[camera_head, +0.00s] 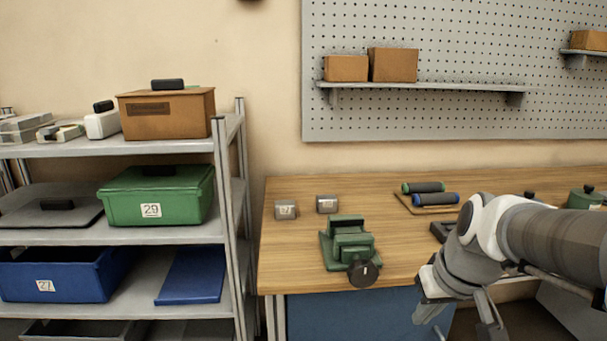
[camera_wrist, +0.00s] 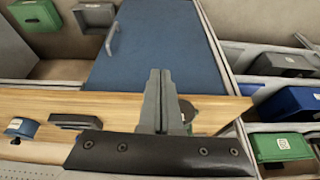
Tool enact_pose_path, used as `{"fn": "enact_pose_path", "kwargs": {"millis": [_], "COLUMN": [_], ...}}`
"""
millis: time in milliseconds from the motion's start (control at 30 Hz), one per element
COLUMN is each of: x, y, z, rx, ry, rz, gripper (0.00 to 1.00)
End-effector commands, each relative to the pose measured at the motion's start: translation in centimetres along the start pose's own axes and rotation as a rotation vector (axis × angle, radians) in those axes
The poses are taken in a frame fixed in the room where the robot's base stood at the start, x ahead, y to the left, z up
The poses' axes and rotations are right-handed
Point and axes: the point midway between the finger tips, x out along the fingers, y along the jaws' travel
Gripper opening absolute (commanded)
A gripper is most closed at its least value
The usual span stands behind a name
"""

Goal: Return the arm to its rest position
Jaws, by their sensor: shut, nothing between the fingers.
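My arm (camera_head: 545,235) reaches in from the right edge in the head view, bent with its wrist low over the front right of the workbench. My gripper (camera_wrist: 160,78) shows in the middle of the wrist view with its two fingers together and nothing between them. It points past the bench edge toward the blue cabinet front (camera_wrist: 150,45). In the head view the hand hangs at the lower right, clear of the green vise (camera_head: 348,246) to its left.
The wooden bench (camera_head: 300,245) carries two small grey blocks and a tray with two dark rollers (camera_head: 424,187). A metal shelf rack (camera_head: 222,165) with a green bin (camera_head: 165,205) and a blue bin (camera_head: 50,285) stands at left. A pegboard (camera_head: 430,115) hangs behind.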

Motion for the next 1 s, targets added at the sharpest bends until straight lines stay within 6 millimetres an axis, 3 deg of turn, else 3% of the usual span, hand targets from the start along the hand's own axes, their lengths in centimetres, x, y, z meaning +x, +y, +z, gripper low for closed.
{"fn": "enact_pose_path", "kwargs": {"millis": [200, 500, 1000], "x": [-3.6, -5.9, -17.8], "y": [-3.8, -5.9, -6.2], "z": [4.3, 9.5, 4.4], "rx": [0.007, 0.03, 0.035], "ry": [0.045, 0.106, 0.1], "rz": [0.019, 0.048, 0.049], "gripper": [0.0, 0.0, 0.0]}}
